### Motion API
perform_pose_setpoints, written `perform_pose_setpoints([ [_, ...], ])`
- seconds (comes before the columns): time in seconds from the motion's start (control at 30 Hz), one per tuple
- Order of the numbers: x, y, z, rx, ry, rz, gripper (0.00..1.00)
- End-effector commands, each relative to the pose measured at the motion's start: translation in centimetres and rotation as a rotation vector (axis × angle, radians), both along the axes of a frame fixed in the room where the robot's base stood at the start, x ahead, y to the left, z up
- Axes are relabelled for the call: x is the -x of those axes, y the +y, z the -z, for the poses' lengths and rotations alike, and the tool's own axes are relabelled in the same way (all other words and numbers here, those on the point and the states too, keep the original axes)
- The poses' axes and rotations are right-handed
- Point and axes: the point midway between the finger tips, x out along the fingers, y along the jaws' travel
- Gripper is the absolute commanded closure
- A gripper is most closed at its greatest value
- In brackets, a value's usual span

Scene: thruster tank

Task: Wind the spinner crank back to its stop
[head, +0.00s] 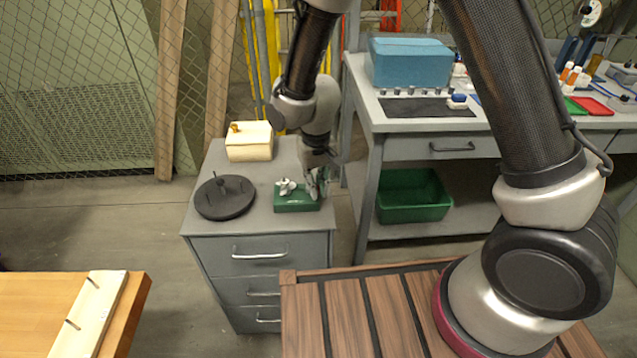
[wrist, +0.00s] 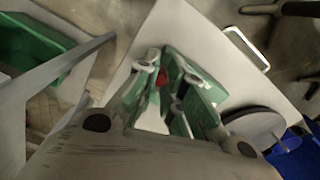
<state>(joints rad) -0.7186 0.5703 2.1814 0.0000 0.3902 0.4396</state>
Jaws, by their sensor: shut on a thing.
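The spinner is a green block (head: 296,203) with a white winged piece (head: 286,187) on top, standing on the grey drawer cabinet. My gripper (head: 319,190) is at the block's right end, pointing down. In the wrist view my gripper's fingers (wrist: 165,90) are close together around the spinner crank, and a small red part (wrist: 162,78) shows between them. The fingers hide most of the crank, so its angle and its stop cannot be made out. Green surfaces of the block show around the fingertips.
On the same cabinet, a black disc with upright pegs (head: 225,198) stands left of the block, and a cream box with an orange knob (head: 249,142) stands behind. A workbench (head: 372,123) with a blue case (head: 410,62) is to the right, a green bin (head: 412,196) below it.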

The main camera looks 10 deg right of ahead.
Motion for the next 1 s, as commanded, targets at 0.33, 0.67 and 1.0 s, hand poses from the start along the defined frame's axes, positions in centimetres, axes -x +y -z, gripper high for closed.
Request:
perform_pose_setpoints([
  [0.33, 0.5, 0.9, 0.0, 0.0, 0.0, 0.323, 1.0],
  [0.67, 0.6, 1.7, 0.0, -0.001, -0.001, 0.573, 1.0],
  [1.0, 0.6, 2.0, 0.0, -0.002, -0.002, 0.7, 1.0],
])
